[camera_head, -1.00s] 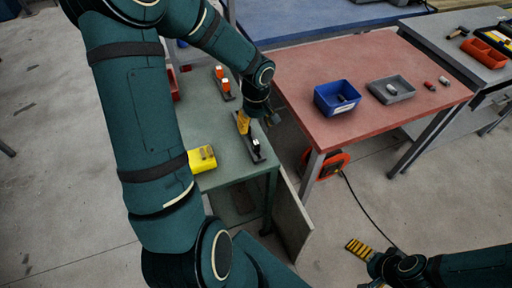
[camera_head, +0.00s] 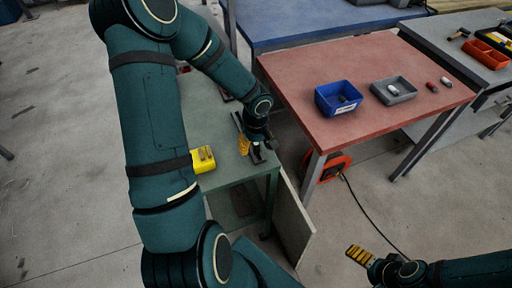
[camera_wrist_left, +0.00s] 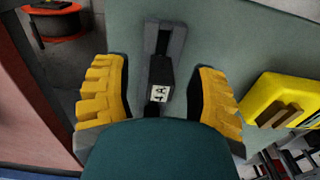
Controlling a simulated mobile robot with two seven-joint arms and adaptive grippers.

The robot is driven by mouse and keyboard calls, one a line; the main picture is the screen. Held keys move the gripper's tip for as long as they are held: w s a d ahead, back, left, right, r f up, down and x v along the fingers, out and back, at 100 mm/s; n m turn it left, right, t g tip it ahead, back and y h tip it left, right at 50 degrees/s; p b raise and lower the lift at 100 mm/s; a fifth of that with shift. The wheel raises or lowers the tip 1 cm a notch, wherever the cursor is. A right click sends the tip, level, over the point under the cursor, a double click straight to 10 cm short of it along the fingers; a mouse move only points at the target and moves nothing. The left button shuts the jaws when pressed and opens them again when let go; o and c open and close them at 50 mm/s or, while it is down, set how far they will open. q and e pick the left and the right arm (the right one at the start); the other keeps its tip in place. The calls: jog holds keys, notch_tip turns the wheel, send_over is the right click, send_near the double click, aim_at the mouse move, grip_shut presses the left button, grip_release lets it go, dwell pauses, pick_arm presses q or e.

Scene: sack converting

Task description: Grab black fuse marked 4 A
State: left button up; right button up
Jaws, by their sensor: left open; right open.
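The black fuse (camera_wrist_left: 158,77) has a white label reading 4 A, seen sideways in the left wrist view. It sits in a dark grey holder (camera_wrist_left: 163,40) on the green table. My left gripper (camera_wrist_left: 163,72) is open, with one yellow ribbed finger on each side of the fuse and a visible gap to both. In the head view my left gripper (camera_head: 257,153) is over the front end of the holder and mostly hides the fuse. My right gripper (camera_head: 357,255) is low at the bottom right, over the floor, away from the tables.
A yellow box (camera_head: 203,160) with brown slots stands on the green table (camera_head: 228,176), close to my left gripper. A red table (camera_head: 340,130) to the right holds a blue bin (camera_head: 338,98) and a grey tray (camera_head: 393,91). An orange cable reel (camera_head: 333,167) is under it.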

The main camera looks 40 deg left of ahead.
pick_arm(q)
grip_shut()
jog(key=shift+r, duration=0.1)
